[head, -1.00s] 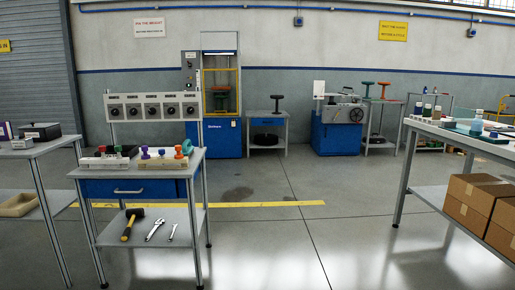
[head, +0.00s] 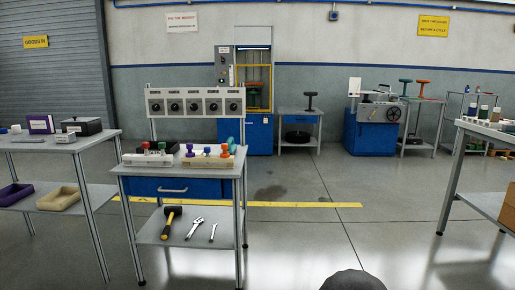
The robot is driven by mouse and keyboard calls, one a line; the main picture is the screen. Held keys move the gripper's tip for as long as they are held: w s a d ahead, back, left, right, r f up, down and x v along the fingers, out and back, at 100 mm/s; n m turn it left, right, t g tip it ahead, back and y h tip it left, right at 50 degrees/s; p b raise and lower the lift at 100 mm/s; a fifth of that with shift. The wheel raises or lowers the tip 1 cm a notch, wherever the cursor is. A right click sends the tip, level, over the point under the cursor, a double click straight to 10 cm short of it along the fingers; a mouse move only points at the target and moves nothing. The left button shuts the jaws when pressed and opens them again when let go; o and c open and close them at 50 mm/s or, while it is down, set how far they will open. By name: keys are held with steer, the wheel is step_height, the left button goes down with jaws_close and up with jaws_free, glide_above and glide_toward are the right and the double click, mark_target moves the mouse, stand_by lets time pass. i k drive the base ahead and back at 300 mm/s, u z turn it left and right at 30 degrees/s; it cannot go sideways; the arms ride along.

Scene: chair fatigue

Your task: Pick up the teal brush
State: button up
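I cannot make out a teal brush for certain. A small teal object (head: 231,143) stands at the right end of the blue-drawer cart (head: 124,172), behind an orange-topped piece (head: 224,151); it is too small to tell what it is. The right-hand table (head: 468,125) shows only its left end, with small bottles on top. My gripper is not recognisable in the view. A dark rounded shape, probably part of my arm, shows at the bottom edge.
The cart's lower shelf holds a mallet (head: 171,222) and two wrenches. A grey table (head: 100,138) at left bears a purple box (head: 41,124) and a black box (head: 82,126). Open floor (head: 320,235) lies between the cart and the right-hand table.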

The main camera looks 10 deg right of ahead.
mark_target(233, 147)
steer(key=z, duration=0.35)
steer(key=i, duration=1.75)
steer(key=u, duration=0.65)
